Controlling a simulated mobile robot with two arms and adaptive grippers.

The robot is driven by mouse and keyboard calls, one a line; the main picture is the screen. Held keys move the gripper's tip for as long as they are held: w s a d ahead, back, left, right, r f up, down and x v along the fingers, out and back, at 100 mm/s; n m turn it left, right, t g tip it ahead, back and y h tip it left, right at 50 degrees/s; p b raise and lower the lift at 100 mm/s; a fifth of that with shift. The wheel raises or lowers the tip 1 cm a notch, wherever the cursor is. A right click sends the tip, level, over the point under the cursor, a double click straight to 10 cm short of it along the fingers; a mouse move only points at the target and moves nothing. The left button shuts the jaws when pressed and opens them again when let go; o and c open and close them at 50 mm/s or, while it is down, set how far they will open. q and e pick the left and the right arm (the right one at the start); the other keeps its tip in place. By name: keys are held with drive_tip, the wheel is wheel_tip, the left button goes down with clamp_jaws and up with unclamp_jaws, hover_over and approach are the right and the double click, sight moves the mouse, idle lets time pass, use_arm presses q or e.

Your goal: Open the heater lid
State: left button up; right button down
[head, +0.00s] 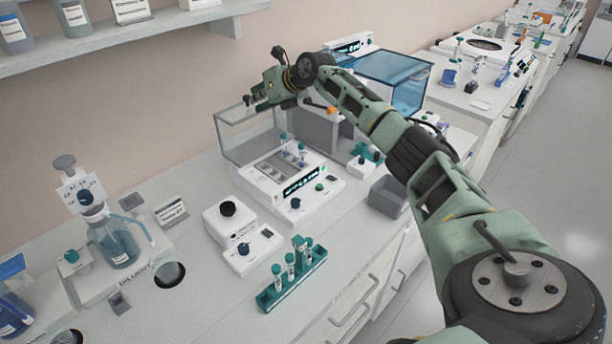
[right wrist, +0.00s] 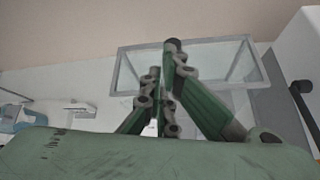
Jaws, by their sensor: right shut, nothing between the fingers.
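The heater (head: 290,190) is a white unit on the bench with a dark display, knobs and a few tubes in its block. Its clear, grey-framed lid (head: 243,140) stands raised at the back left of the heater, leaving the block uncovered. My right gripper (head: 255,102) is at the lid's upper edge, shut and empty; whether it touches the lid cannot be told. In the right wrist view the green fingers (right wrist: 165,75) are close together, with the lid (right wrist: 215,62) behind them. My left gripper is not in view.
A white device with a black knob (head: 228,209) and a green tube rack (head: 290,285) stand in front. A grey bin (head: 388,197) is right of the heater. A blue clear-covered machine (head: 392,75) stands behind. A bottle (head: 115,245) is at left.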

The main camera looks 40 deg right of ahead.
drive_tip(key=v, duration=1.2)
drive_tip(key=shift+f, duration=0.1)
